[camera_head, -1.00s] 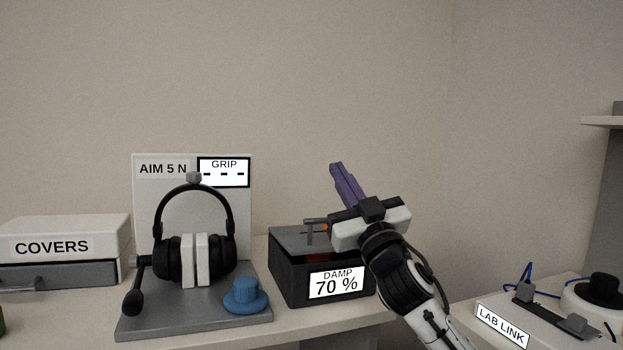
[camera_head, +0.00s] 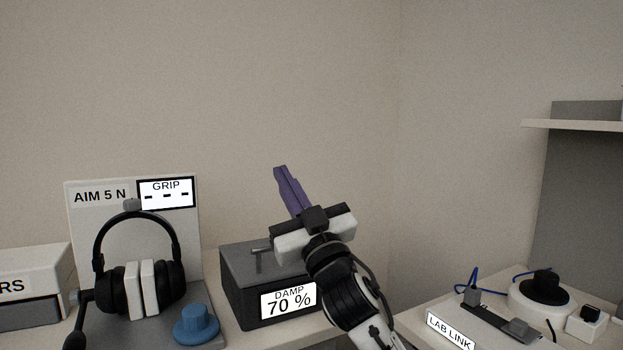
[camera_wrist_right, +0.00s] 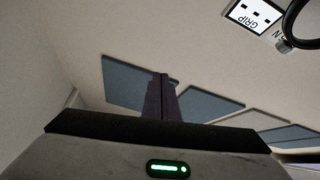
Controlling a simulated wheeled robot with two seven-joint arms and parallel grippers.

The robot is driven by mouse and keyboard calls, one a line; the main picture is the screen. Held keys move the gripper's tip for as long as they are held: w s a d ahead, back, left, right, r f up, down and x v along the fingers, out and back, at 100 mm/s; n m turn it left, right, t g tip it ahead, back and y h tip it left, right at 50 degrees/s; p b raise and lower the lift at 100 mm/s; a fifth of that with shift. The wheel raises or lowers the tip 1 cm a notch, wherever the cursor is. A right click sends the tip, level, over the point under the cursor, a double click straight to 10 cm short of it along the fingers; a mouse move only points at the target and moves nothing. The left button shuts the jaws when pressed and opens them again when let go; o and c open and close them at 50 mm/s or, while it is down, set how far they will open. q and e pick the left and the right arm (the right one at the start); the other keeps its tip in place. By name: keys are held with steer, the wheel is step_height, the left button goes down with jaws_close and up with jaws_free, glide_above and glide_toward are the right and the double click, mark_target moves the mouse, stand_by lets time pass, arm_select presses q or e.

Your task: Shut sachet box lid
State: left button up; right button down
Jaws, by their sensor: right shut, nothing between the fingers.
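The dark box (camera_head: 236,299) marked DAMP 70 % stands on the table, and I take it to be the sachet box. Its grey lid (camera_head: 237,258) looks flat across the top, with a small T-shaped handle (camera_head: 258,257). The lid's right part is hidden behind my right gripper (camera_head: 281,170), so I cannot tell whether it is fully seated. The right gripper's purple fingers are shut, empty and pointing up, above and apart from the box. They also show in the right wrist view (camera_wrist_right: 160,80).
Left of the box are a headset (camera_head: 173,285) on a grey stand, a blue knob (camera_head: 196,324) and a GRIP display (camera_head: 166,193). A covers box (camera_head: 30,290) is further left. A LAB LINK unit (camera_head: 450,328) is on the right-hand table. A shelf (camera_head: 575,125) juts out at upper right.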

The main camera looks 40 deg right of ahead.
arm_select(q)
steer(key=shift+a+r+p, duration=0.1)
steer(key=shift+r+p, duration=0.05)
steer(key=shift+p, duration=0.5)
arm_select(e)
steer(key=r+v, duration=0.1)
steer(key=v, duration=0.8)
steer(key=shift+s+n, duration=0.3)
steer(key=shift+s, duration=0.15)
steer(key=a+f+g+y+p, duration=0.1)
steer(key=a+f+g+p, duration=0.25)
steer(key=f, duration=0.85)
steer(key=a+f+g+y+p, duration=0.1)
steer(key=a+f+g+p, duration=0.2)
steer(key=f, duration=0.9)
arm_select(q)
step_height(320, 180, up, 7)
steer(key=p, duration=0.4)
steer(key=shift+a+g+y, duration=0.3)
steer(key=shift+a+y, duration=0.1)
arm_select(e)
steer(key=s+a+f+g+y, duration=0.1)
steer(key=s+a+f+g, duration=0.3)
steer(key=s+f, duration=0.6)
steer(key=s+a+f+g+y, duration=0.1)
steer(key=s+a+f+g, duration=0.3)
steer(key=s+f, duration=0.7)
steer(key=shift+s+a+f+g+y, duration=0.2)
steer(key=shift+s+g+y, duration=0.2)
steer(key=shift+g, duration=0.35)
